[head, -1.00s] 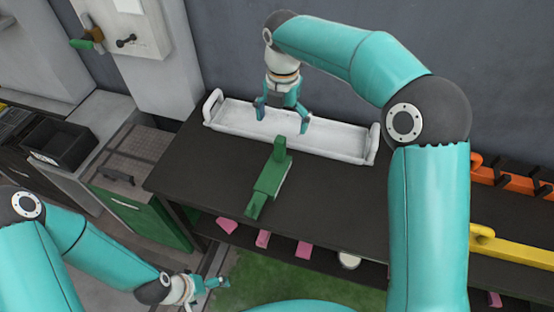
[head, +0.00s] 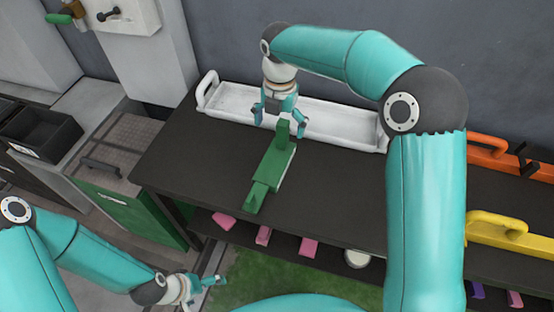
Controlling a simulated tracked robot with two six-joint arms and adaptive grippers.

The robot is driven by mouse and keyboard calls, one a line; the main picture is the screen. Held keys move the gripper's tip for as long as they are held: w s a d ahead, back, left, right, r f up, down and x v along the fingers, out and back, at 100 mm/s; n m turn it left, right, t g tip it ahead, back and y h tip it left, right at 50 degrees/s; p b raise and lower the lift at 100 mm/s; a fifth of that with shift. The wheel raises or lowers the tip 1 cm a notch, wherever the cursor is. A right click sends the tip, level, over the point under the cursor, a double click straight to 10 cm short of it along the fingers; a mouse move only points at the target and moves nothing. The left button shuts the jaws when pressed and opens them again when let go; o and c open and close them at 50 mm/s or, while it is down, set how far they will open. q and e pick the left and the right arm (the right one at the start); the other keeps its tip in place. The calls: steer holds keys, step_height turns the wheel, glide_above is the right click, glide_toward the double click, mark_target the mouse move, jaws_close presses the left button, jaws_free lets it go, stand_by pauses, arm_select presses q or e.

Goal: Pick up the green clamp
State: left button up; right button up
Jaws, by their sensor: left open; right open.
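The green clamp (head: 271,173) lies on the dark tabletop, in front of the white tray. It has a long body and an upright part at its far end. My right gripper (head: 280,130) is open above the tray's front edge, with its fingers by the clamp's upright part. I cannot tell whether they touch it. My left gripper (head: 208,290) is open and empty, low at the bottom left, away from the table.
The white tray (head: 225,101) with raised end handles stands along the table's back. Orange (head: 492,157) and yellow (head: 500,229) handled pieces are at the right. Pink blocks (head: 263,235) sit on the lower shelf. A green cabinet (head: 127,208) stands at the left.

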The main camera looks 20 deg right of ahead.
glide_above(276, 157)
steer(key=f, duration=0.8)
steer(key=shift+s+d, duration=0.3)
steer(key=shift+d, duration=0.05)
steer(key=shift+w+a+f, duration=0.1)
steer(key=shift+a+f, duration=0.05)
steer(key=shift+f, duration=1.25)
steer(key=shift+w+a+f, duration=0.1)
steer(key=shift+a+f, duration=0.05)
steer(key=shift+f, duration=1.25)
steer(key=shift+c, duration=0.2)
steer(key=c, duration=1.6)
